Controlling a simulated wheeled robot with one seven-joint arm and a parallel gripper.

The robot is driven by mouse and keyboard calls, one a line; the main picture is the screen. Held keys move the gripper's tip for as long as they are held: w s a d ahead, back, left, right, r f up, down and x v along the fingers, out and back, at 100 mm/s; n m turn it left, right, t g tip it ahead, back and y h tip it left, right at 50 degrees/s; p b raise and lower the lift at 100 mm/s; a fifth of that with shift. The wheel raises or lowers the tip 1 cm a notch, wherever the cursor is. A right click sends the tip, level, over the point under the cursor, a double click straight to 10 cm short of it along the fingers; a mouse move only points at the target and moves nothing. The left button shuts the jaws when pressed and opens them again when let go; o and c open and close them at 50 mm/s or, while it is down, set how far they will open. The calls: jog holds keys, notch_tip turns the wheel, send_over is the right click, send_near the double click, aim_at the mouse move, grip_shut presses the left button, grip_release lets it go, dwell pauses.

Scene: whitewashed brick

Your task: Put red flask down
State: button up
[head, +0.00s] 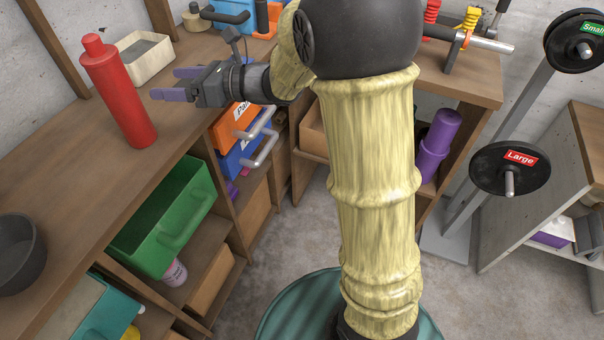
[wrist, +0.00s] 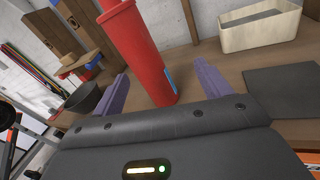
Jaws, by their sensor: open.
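The red flask (head: 122,95) stands upright on the wooden workbench at the left in the head view. It also shows in the wrist view (wrist: 140,50), between and beyond the two purple fingers. My gripper (head: 168,84) is open and empty, just to the right of the flask in the head view, with its fingers pointing toward it. In the wrist view the fingers of my gripper (wrist: 160,88) are spread, with a gap beside the flask. The flask's base rests on the bench top (head: 60,190).
A cream bin (head: 146,62) stands behind the flask. A dark grey bowl (head: 18,252) sits at the bench's near left. An open green drawer (head: 165,215) is below the front edge. Bench room is clear between bowl and flask.

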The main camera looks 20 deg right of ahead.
jog(key=d+f+m+t+h, duration=0.2)
jog(key=d+f+m+h, duration=0.5)
jog(key=m, duration=0.6)
jog(key=d+f+m+t+h, duration=0.2)
jog(key=d+m+h, duration=0.55)
jog(key=m, duration=0.65)
jog(key=s+d+f+m+g, duration=0.2)
jog(key=s+f+m, duration=0.1)
jog(key=s+m, duration=0.3)
jog(key=s+d+f+m+g+h, duration=0.1)
jog(key=s+d+f+m+g, duration=0.1)
jog(key=s+m, duration=0.4)
jog(key=s+d+f+m+g, duration=0.3)
jog(key=s+f+m+g, duration=0.1)
jog(key=m, duration=0.4)
jog(key=s+f, duration=0.1)
jog(key=s, duration=0.1)
jog(key=shift+s+h, duration=0.35)
